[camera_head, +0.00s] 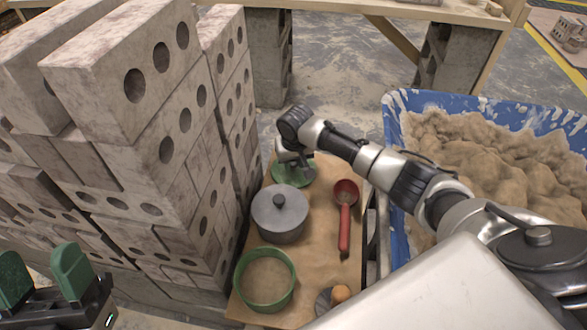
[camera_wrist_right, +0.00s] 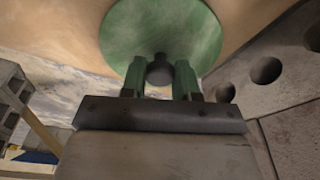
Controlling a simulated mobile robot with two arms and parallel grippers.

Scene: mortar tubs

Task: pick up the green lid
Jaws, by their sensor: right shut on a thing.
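The green lid (camera_head: 297,180) is round with a dark knob, at the far end of the tan board (camera_head: 322,265). It also shows in the right wrist view (camera_wrist_right: 125,35), where its knob (camera_wrist_right: 160,68) sits between my fingers. My right gripper (camera_head: 292,160) reaches over the lid from the right; in the wrist view, my right gripper (camera_wrist_right: 160,78) is shut on the knob. I cannot tell whether the lid touches the board. My left gripper (camera_head: 42,278) is at the lower left, its green fingers apart and empty.
A grey lidded pot (camera_head: 280,213), an open green-rimmed container (camera_head: 265,279), a red ladle (camera_head: 344,215) and a wooden-handled tool (camera_head: 340,294) are on the board. Stacked hollow blocks (camera_head: 150,130) rise on the left. A blue tub (camera_head: 398,235) of sand stands on the right.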

